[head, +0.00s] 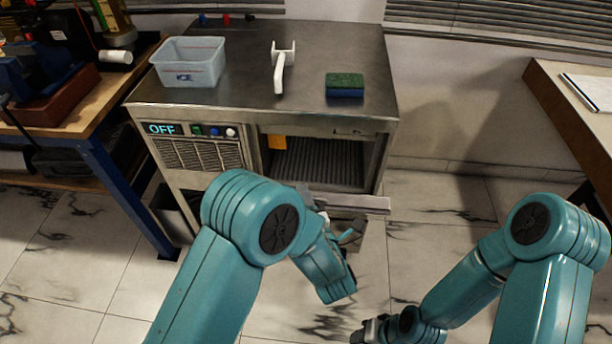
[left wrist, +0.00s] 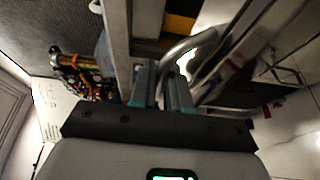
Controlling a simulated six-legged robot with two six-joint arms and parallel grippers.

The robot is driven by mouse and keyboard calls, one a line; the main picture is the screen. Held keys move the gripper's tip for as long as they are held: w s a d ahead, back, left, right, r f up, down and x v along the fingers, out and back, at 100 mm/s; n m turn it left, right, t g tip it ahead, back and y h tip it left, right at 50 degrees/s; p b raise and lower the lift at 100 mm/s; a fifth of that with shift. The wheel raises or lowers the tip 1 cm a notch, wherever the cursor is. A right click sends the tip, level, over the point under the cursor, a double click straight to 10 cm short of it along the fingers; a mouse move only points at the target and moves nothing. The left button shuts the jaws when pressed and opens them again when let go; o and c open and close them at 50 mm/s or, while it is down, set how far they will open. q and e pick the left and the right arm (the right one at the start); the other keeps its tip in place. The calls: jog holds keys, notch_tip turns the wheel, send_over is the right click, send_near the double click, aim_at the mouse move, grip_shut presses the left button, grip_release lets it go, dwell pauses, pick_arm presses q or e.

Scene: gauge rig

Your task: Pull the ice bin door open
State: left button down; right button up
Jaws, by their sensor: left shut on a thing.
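The ice bin door (head: 352,203) stands out from the front of the steel ice machine (head: 290,122), and the dark ribbed opening (head: 325,160) shows behind it. My left gripper (left wrist: 162,82) is shut on the door's curved metal handle (left wrist: 192,42), seen in the left wrist view. In the head view, my left forearm hides part of the door and most of that grip. My right gripper (head: 370,332) is low at the bottom edge, apart from the door; its fingers are too small and cut off to read.
On the machine stand a clear ICE tub (head: 190,64), a white scoop (head: 282,68) and a green-blue sponge (head: 345,85). A workbench (head: 120,170) is close at left, a table (head: 580,120) at right. The marble floor (head: 430,210) between machine and right table is clear.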

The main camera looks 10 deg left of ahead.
pick_arm(q)
jog(key=shift+s+f, duration=0.3)
jog(key=c, duration=1.2)
grip_release()
